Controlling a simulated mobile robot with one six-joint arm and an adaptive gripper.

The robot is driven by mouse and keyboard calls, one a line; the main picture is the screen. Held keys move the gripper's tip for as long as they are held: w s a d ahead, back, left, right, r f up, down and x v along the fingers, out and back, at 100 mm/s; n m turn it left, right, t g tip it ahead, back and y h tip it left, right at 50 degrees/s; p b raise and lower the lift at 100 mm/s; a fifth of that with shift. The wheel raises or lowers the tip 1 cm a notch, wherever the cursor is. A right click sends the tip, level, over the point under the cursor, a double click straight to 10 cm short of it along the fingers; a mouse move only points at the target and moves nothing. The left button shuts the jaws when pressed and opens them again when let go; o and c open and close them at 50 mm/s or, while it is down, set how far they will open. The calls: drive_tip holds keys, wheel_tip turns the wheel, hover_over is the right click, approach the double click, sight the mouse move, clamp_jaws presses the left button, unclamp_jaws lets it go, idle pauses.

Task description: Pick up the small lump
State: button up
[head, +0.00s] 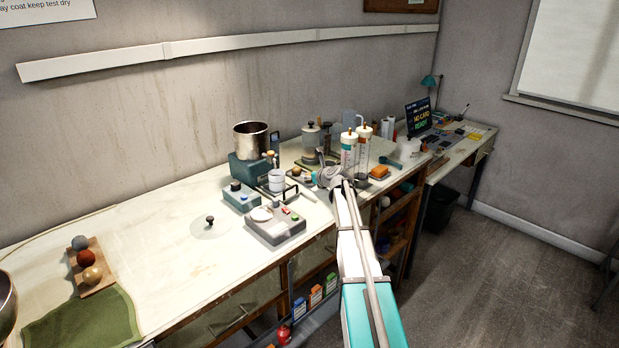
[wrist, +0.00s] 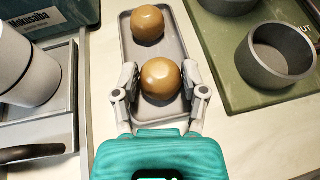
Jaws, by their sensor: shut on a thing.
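In the wrist view a round tan lump (wrist: 160,79) sits between the fingers of my gripper (wrist: 160,74). The gripper is shut on it, one finger against each side. I cannot tell whether this lump touches the tray or is just above it. A second tan lump (wrist: 147,24) of similar look rests farther up the same narrow grey tray (wrist: 176,36). Which lump is truly smaller is hard to judge here. In the head view my gripper (head: 329,178) is over the bench, and the held lump is hidden there.
Right of the tray in the wrist view is a green mat (wrist: 232,84) with a dark grey ring-shaped cup (wrist: 276,55). At left stands a white cup (wrist: 27,68) on a device. Tall cylinders (head: 348,152) stand close behind my gripper; the bench's left middle (head: 150,240) is clear.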

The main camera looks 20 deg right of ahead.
wheel_tip(320, 180, up, 18)
drive_tip(key=p, duration=1.7)
drive_tip(key=shift+p, duration=0.35)
